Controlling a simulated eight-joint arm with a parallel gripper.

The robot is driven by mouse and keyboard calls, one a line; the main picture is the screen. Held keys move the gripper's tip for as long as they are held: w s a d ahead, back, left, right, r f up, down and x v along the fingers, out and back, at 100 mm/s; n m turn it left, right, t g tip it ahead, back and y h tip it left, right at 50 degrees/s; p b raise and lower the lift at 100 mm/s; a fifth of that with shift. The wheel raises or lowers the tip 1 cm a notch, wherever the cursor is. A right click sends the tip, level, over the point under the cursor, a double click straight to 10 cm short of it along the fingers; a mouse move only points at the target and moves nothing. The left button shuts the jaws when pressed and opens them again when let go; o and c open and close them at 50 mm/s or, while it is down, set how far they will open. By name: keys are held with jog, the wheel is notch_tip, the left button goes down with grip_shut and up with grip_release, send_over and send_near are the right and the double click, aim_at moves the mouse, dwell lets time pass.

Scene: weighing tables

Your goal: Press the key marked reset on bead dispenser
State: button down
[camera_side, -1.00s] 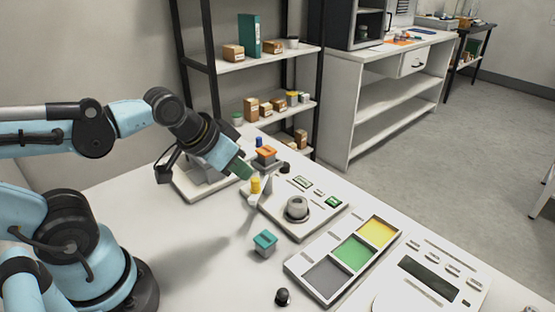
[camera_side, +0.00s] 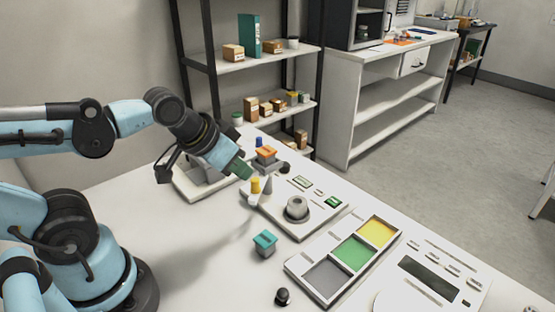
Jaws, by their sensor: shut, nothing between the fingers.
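The bead dispenser seems to be the white panel (camera_side: 318,218) on the table, with a round grey cup, small flat keys and a green display; its labels are too small to read, so I cannot tell which key is marked reset. My gripper (camera_side: 242,171) points down and right at the panel's upper left corner, by a yellow cylinder (camera_side: 255,185). It is shut with nothing held. Whether its tip touches anything there I cannot tell.
A tray (camera_side: 296,277) with grey, green and yellow compartments lies in front of the panel. A teal-topped block (camera_side: 265,244) and a black knob (camera_side: 282,296) stand nearby. Another white device (camera_side: 432,282) is at the right. An orange-topped block (camera_side: 266,154) stands behind.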

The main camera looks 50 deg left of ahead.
dwell(0.3)
jog(key=n+t+y, duration=0.2)
jog(key=n, duration=0.9)
send_over(319, 192)
jog(key=f, duration=0.1)
jog(key=shift+s+f, duration=0.15)
jog(key=shift+s, duration=0.2)
jog(key=shift+f, duration=0.1)
jog(key=shift+f, duration=4.3)
jog(key=shift+f, duration=0.1)
jog(key=shift+f, duration=0.3)
